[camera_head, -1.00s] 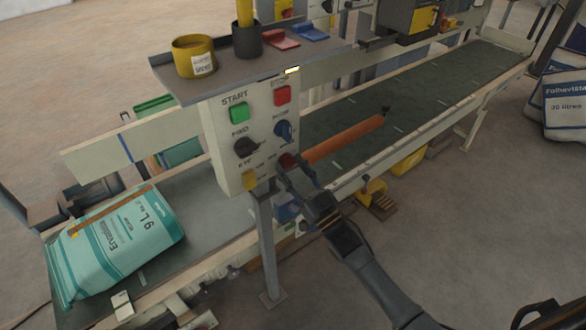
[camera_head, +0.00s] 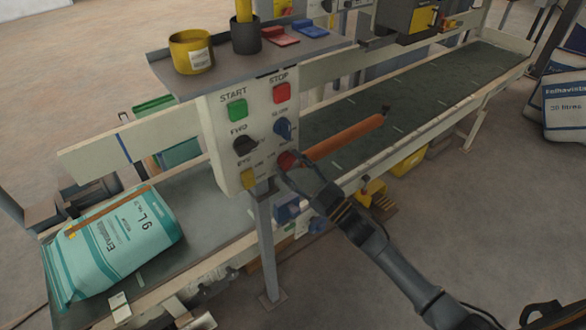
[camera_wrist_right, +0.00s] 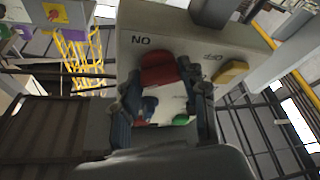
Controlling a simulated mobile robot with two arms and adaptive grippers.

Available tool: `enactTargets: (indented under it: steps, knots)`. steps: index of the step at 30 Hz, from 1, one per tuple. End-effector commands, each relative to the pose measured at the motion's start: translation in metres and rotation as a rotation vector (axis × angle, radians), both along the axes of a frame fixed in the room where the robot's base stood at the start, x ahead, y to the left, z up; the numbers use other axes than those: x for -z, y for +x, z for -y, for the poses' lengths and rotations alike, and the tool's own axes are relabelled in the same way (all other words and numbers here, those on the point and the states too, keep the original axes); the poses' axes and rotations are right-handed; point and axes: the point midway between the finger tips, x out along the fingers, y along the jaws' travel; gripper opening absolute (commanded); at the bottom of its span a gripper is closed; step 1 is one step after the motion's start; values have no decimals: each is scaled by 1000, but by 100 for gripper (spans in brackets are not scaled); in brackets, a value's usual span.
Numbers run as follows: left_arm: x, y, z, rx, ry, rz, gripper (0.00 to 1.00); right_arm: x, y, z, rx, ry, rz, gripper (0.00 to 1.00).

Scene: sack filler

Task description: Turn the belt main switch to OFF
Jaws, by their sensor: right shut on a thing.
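The red main switch knob (camera_head: 286,160) is at the lower right of the white control panel (camera_head: 225,137). My right gripper (camera_head: 288,169) comes from the lower right and is shut on this knob. In the right wrist view, the red knob (camera_wrist_right: 160,70) shows between the two dark fingers of the gripper (camera_wrist_right: 163,88). An ON and an OFF label appear upside down on the panel there, on either side above the knob. The knob's exact pointing is partly covered by the fingers. My left gripper is not in view.
A green START button (camera_head: 237,111), red STOP button (camera_head: 281,93), black knob (camera_head: 245,146), blue knob (camera_head: 283,129) and yellow knob (camera_head: 248,178) sit close by. An orange roller (camera_head: 345,138) is right of the panel. A sack (camera_head: 115,240) lies on the belt at left.

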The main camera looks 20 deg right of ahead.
Motion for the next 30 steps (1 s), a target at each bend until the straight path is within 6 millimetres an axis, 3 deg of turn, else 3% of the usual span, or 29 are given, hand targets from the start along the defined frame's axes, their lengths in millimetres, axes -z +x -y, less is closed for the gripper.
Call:
enactTargets:
  steps: [14, 30]
  knots:
    - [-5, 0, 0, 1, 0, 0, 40, -4, 1, 2, -1, -430, 157, 12]
    - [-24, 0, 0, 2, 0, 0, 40, -6, 1, 3, -1, -850, 309, 12]
